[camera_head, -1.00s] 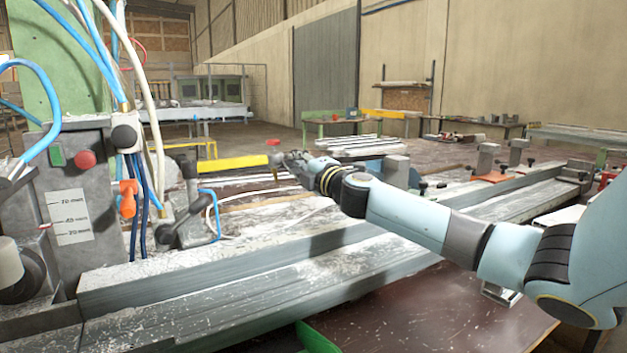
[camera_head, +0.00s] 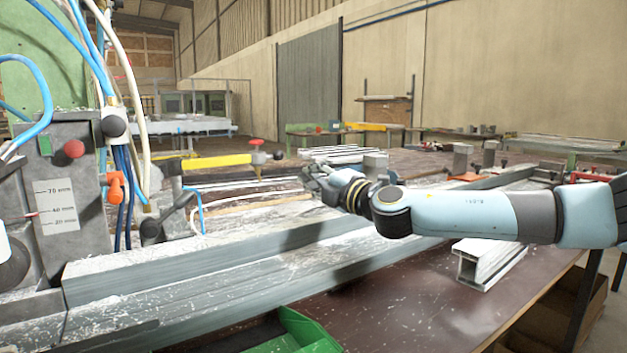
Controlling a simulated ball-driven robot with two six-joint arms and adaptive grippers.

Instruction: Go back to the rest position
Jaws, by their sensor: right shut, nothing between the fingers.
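My right arm comes in from the right edge, stretched nearly level over the bench. My right gripper (camera_head: 318,178) is at its far end, small and dark, above the grey rails. It is shut with nothing held, and it is apart from the yellow lever (camera_head: 217,161) to its left. My left gripper is not in view.
The clamp machine (camera_head: 75,190) with hoses, a red button (camera_head: 74,149) and an orange handle (camera_head: 115,187) stands at the left. A long grey rail (camera_head: 230,285) crosses the bench. A white profile piece (camera_head: 490,260) and a green tray (camera_head: 300,330) lie in front. The brown tabletop (camera_head: 400,305) is mostly clear.

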